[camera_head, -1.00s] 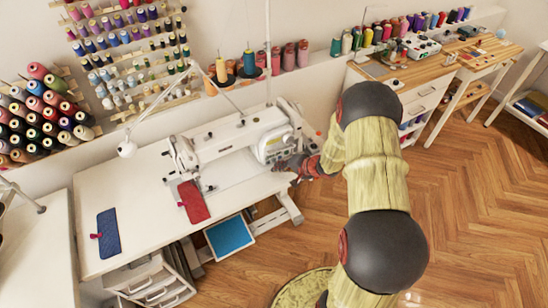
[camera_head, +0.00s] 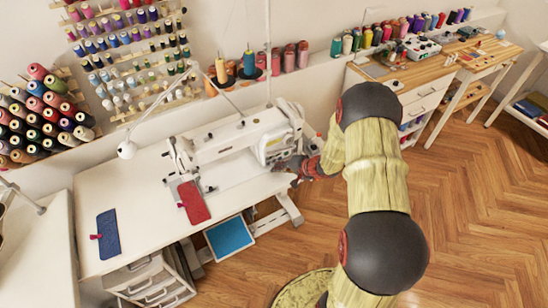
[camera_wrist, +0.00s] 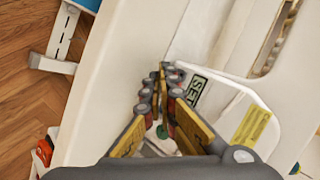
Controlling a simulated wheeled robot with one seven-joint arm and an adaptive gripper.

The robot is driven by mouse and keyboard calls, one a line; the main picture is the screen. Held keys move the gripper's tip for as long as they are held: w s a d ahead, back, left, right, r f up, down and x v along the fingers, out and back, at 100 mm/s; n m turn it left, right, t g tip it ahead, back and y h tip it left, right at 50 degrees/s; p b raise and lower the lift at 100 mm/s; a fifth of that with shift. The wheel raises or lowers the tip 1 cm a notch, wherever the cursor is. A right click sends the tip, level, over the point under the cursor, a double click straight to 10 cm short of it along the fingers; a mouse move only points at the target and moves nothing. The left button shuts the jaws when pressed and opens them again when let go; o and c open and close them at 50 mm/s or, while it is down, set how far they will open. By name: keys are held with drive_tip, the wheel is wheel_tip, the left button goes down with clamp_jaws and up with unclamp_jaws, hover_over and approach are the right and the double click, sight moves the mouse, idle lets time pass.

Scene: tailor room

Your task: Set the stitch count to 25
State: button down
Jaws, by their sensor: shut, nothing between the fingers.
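The white sewing machine (camera_head: 235,138) stands on the white sewing table, its control end at the right. In the wrist view a white panel (camera_wrist: 232,100) carries a dark-framed label (camera_wrist: 196,90) with upside-down letters that seem to read "SET", and a yellow sticker (camera_wrist: 252,127). No stitch count can be read in either view. My gripper (camera_wrist: 165,72) is shut and empty, with its fingertips beside the labelled panel; I cannot tell whether they touch it. In the head view my gripper (camera_head: 281,166) is at the machine's right end. A green round spot (camera_wrist: 161,131) shows between the fingers.
A red cloth piece (camera_head: 193,202) lies under the machine's needle end and a blue one (camera_head: 108,235) lies at the left of the white table (camera_head: 150,210). Thread spools line the wall behind. The wooden floor (camera_head: 480,210) at the right is clear.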

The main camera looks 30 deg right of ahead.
drive_tip(key=shift+w+b, duration=0.65)
drive_tip(key=shift+b, duration=0.15)
idle(0.6)
drive_tip(key=shift+s, duration=0.1)
drive_tip(key=shift+s+b, duration=0.5)
drive_tip(key=shift+s, duration=0.05)
drive_tip(key=shift+s+b, duration=0.5)
drive_tip(key=shift+s, duration=0.3)
drive_tip(key=shift+s+d+b, duration=0.1)
drive_tip(key=shift+s+b, duration=0.85)
drive_tip(key=shift+s, duration=1.25)
